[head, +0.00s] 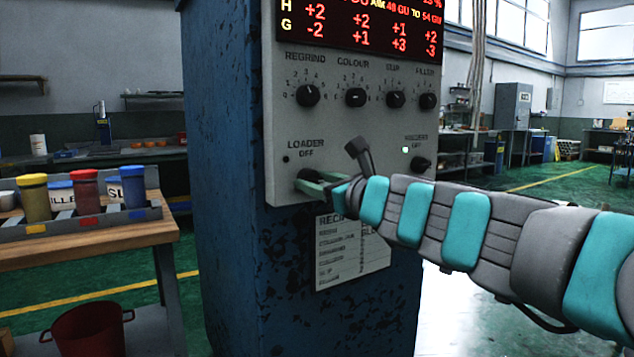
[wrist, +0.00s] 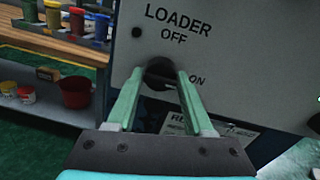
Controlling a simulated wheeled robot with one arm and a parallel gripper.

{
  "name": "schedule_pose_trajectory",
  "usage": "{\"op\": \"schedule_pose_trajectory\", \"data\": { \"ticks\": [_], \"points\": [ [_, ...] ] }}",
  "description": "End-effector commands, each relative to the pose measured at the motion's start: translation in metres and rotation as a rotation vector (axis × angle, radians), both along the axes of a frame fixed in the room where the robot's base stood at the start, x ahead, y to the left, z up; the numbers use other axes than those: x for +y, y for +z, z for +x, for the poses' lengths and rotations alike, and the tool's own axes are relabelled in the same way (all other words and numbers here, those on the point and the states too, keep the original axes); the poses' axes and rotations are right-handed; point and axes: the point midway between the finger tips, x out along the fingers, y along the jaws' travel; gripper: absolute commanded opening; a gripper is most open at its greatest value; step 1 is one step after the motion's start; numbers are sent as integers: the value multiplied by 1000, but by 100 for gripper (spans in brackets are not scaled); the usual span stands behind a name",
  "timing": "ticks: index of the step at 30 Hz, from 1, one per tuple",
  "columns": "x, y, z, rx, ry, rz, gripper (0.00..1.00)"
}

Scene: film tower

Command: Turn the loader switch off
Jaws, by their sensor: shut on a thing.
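The loader switch (wrist: 160,72) is a black round knob on the grey control panel (wrist: 255,60). OFF is printed above it and ON to its lower right. My gripper (wrist: 159,82) has its two pale green fingers on either side of the knob and is shut on it. In the head view the switch (head: 304,174) sits at the panel's lower left, partly hidden by my gripper (head: 312,184). Which label the knob points to cannot be told. The small lamp (head: 286,159) left of the LOADER label is dark.
Four-dial row with a regrind knob (head: 308,95) sits above, under a red display (head: 360,22). A second knob (head: 421,164) with a lit green lamp is at right. A paper sheet (head: 352,248) hangs below. A wooden bench (head: 100,235) with pots stands left.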

Motion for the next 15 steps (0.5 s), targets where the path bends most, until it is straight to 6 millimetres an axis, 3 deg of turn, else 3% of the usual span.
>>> {"op": "schedule_pose_trajectory", "data": {
  "ticks": [4, 15],
  "points": [
    [-1, 0, 0, 0, -2, 0, 0],
    [0, 0, 0, -30, -1, -42, 0]
  ]
}}
